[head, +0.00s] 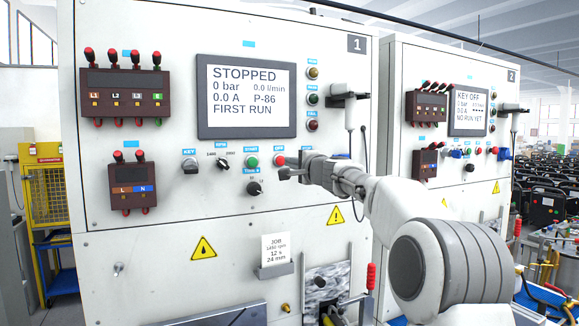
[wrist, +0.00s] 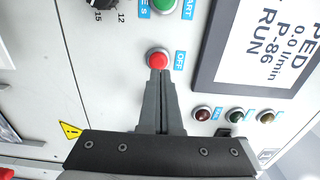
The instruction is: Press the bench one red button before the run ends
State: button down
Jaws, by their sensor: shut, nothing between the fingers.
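The red button (head: 279,160) is on the bench one panel, right of the green button (head: 252,161). In the wrist view the red button (wrist: 158,59) has a blue OFF label beside it. My gripper (head: 284,173) is shut and empty, its fingertips close to the red button. In the wrist view the closed fingertips (wrist: 159,76) overlap the button's near edge; I cannot tell whether they touch it. The bench one display (head: 246,97) reads STOPPED, 0 bar, 0.0 l/min, 0.0 A, P-86, FIRST RUN.
A key switch (head: 190,165), a selector (head: 222,164) and a black dial (head: 254,188) are left of my gripper. A job card (head: 276,248) reading 12 s stands below. Bench two (head: 458,210) is to the right, its display reading KEY OFF.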

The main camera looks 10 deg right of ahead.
jog(key=b+v, duration=0.4)
jog(key=v, duration=0.5)
jog(key=shift+s+b, duration=0.25)
jog(key=shift+b, duration=0.05)
jog(key=shift+d, duration=0.15)
